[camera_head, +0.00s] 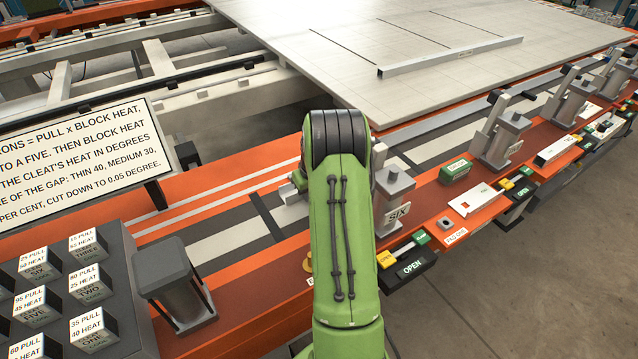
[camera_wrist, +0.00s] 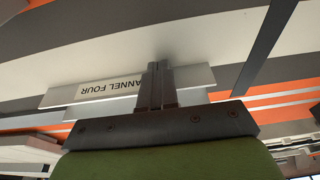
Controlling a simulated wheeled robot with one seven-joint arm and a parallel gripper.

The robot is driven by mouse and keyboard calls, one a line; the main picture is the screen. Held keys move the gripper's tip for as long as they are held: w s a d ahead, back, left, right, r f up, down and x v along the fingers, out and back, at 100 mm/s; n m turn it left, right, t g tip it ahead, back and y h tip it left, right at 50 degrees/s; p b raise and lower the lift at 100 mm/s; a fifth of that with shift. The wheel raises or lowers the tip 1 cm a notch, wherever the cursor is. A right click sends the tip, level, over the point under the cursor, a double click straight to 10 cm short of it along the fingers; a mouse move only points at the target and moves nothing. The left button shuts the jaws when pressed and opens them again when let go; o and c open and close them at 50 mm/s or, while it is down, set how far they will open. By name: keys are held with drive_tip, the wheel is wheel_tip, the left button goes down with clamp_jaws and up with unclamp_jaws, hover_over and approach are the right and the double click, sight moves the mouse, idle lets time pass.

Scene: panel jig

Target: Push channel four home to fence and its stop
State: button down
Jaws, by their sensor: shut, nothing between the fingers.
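Channel four (camera_wrist: 110,90) is a pale bar with its label upside down in the wrist view. It lies along the light strip of the bed. My gripper (camera_wrist: 159,68) is shut and empty. Its fingers overlap the middle of the channel in that view; whether they touch it I cannot tell. In the head view my green arm covers most of this spot; a short pale piece (camera_head: 291,194) shows at its left edge and may be the channel's end. I cannot pick out the fence or the stop for certain, nor any gap to them.
A dark crossbar (camera_head: 266,216) lies over the pale strip left of my arm; a dark strip also shows in the wrist view (camera_wrist: 264,48). A clamp post marked SIX (camera_head: 392,195) stands close right of my arm. A dark-capped post (camera_head: 172,285) and labelled blocks (camera_head: 90,285) stand left.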

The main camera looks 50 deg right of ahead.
drive_tip(key=shift+w, duration=0.15)
drive_tip(key=shift+s+a+b, duration=0.3)
drive_tip(key=shift+s+b, duration=0.05)
drive_tip(key=shift+s, duration=0.5)
drive_tip(key=w+p+v, duration=0.1)
drive_tip(key=p+v, duration=0.4)
drive_tip(key=v, duration=0.2)
drive_tip(key=shift+w+d+r+p, duration=0.25)
drive_tip(key=shift+r+p, duration=0.1)
drive_tip(key=shift+r, duration=0.25)
